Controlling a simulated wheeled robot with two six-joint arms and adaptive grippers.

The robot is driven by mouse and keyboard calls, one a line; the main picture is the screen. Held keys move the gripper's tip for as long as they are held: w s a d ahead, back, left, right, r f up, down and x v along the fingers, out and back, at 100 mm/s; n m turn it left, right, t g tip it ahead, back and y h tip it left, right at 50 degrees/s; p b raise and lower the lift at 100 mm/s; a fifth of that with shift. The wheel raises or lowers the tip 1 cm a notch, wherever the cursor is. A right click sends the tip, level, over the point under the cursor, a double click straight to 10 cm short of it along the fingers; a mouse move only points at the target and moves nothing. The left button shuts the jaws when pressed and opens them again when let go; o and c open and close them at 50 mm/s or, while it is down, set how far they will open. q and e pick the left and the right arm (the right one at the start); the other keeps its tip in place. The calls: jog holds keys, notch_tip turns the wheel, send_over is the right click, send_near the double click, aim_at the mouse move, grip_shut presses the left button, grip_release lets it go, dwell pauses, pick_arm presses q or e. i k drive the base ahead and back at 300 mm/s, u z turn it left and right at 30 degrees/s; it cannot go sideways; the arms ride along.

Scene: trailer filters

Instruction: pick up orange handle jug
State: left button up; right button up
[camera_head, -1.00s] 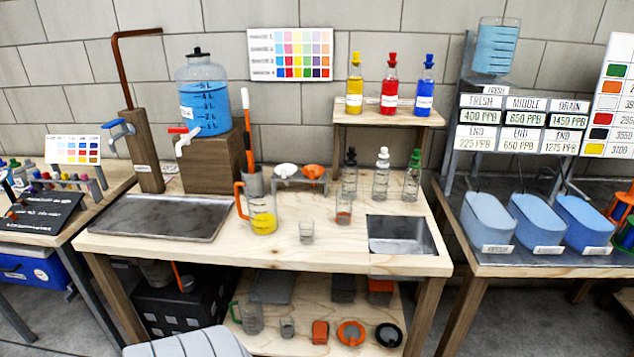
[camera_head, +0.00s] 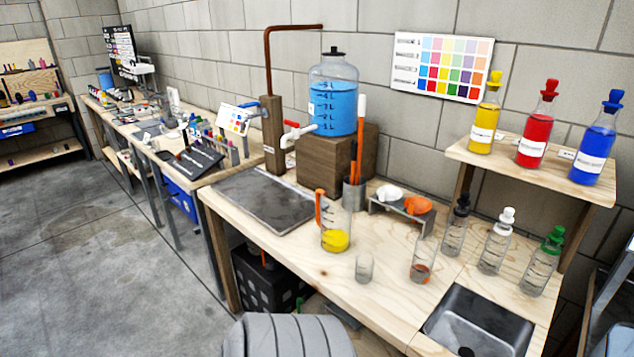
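The orange handle jug (camera_head: 337,226) stands upright on the light wooden table (camera_head: 303,270). It is clear, has its orange handle on its left side, and holds some yellow liquid at the bottom. A small clear beaker (camera_head: 364,268) stands in front of it, to its right. A metal cup (camera_head: 354,194) with an orange stick and a white-topped stick stands behind it. Neither of my grippers shows in the head view.
A dark metal tray (camera_head: 262,200) lies left of the jug. A blue-filled water jar (camera_head: 333,95) sits on a wooden block behind. Stoppered bottles (camera_head: 496,240) and a sunken sink (camera_head: 478,325) are at the right. Open floor (camera_head: 95,260) lies left.

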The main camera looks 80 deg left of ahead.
aim_at(331, 218)
jog(key=u, duration=0.85)
jog(key=i, duration=0.85)
jog(key=u, duration=0.85)
